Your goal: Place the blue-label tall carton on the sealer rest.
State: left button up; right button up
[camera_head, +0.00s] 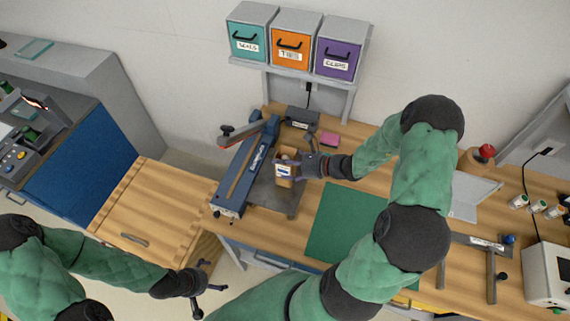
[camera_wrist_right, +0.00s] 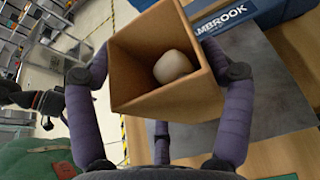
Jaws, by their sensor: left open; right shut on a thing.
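The blue-label tall carton (camera_head: 284,170) is a brown box with a white and blue label, held at the grey sealer rest (camera_head: 281,200) beside the blue sealer. My right gripper (camera_head: 298,168) is shut on the carton from its right side. In the right wrist view, the carton (camera_wrist_right: 140,75) is open-topped between both purple fingers, with a pale round item (camera_wrist_right: 173,66) inside. The grey rest (camera_wrist_right: 262,75) shows behind it. I cannot tell whether the carton's base touches the rest. My left gripper (camera_head: 211,287) is open and empty, low at the front, apart from the bench.
The blue sealer (camera_head: 245,170) stands immediately left of the rest, its lever raised. A green mat (camera_head: 335,222) lies to the right, partly under my right arm.

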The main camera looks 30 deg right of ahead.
jog(key=shift+f, duration=0.25)
jog(key=shift+f, duration=0.2)
jog(key=o, duration=1.4)
jog(key=shift+r, duration=0.1)
jog(key=v, duration=1.2)
jog(key=shift+r, duration=0.1)
